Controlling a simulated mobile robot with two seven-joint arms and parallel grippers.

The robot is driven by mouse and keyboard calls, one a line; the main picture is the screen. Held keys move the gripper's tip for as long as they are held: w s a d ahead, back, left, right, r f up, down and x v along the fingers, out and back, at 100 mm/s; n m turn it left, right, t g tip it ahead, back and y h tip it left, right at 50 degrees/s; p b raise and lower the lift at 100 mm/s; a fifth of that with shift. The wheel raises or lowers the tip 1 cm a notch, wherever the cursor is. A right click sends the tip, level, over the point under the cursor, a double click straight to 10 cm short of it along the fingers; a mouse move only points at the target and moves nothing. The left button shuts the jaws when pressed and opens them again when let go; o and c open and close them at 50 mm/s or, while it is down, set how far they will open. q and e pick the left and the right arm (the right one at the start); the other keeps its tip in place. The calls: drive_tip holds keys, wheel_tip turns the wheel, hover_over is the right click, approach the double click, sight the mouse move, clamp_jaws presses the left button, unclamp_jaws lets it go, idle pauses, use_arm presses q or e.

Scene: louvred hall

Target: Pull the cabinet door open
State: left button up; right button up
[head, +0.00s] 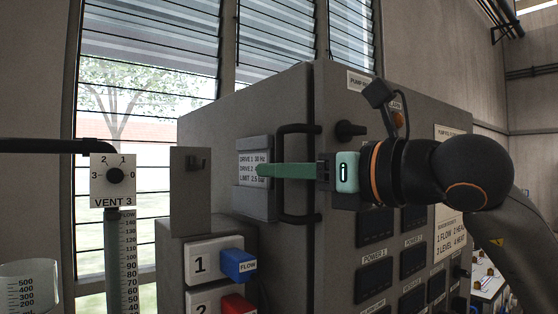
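The grey cabinet (245,110) stands in the middle, with its door (332,100) on the right-hand face. The door looks shut, with no clear gap at its front edge. A black D-shaped handle (281,205) stands out from the door near that edge. My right gripper (262,170) comes in from the right, its green finger lying across the middle of the handle's upright bar. Only one finger shows clearly. The other is hidden, so I cannot tell whether the gripper is closed on the bar. My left gripper is out of view.
A display box (253,200) sits on the cabinet's side behind the fingertip. Blue (238,264) and red (238,304) blocks stick out from numbered panels below. A black knob (350,131) is on the door. The VENT 3 dial (114,176) and a measuring beaker (28,285) are at left.

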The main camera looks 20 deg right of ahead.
drive_tip(key=shift+w+a, duration=0.25)
drive_tip(key=shift+w, duration=0.1)
drive_tip(key=shift+c, duration=0.4)
clamp_jaws()
idle(0.9)
